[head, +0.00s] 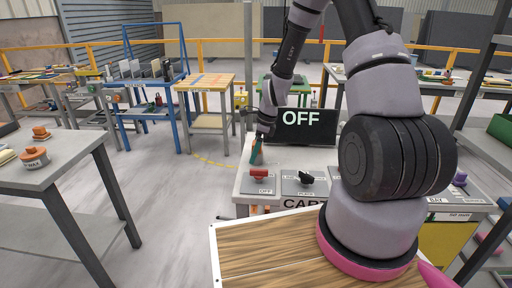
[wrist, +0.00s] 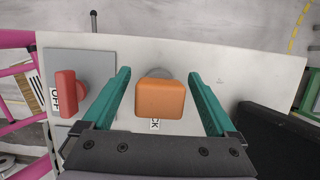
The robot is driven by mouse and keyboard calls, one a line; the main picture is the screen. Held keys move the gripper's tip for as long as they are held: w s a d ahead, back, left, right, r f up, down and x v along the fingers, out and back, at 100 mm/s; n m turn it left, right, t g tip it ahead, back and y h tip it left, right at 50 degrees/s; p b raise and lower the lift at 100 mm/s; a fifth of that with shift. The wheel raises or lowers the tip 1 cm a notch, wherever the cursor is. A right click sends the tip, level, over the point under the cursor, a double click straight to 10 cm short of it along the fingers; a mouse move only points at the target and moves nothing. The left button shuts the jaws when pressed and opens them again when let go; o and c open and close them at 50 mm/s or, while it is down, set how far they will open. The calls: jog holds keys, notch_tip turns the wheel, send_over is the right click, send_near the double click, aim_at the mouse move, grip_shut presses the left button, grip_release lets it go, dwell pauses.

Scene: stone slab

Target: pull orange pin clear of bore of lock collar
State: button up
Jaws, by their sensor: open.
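The orange pin (wrist: 159,98) shows in the wrist view as a block-like orange head, seen from above. A grey round part, seemingly the lock collar (wrist: 160,75), shows just behind the head and is mostly hidden by it. The bore is out of sight. My gripper (wrist: 160,73) is open, one teal finger on each side of the orange head, with a visible gap on both sides. In the head view, my gripper (head: 256,150) is low over the left back of the pale bench, and the pin cannot be made out clearly there.
A red handle (wrist: 67,94) marked OFF stands left of my gripper on a grey plate. A black box (wrist: 275,140), seemingly the OFF display (head: 303,127), is close on the right. A black knob (head: 304,178) sits further along the bench. White bench top around the pin is clear.

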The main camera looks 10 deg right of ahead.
aim_at(254, 142)
grip_shut()
jog(key=shift+r, duration=2.95)
jog(key=shift+r, duration=3.05)
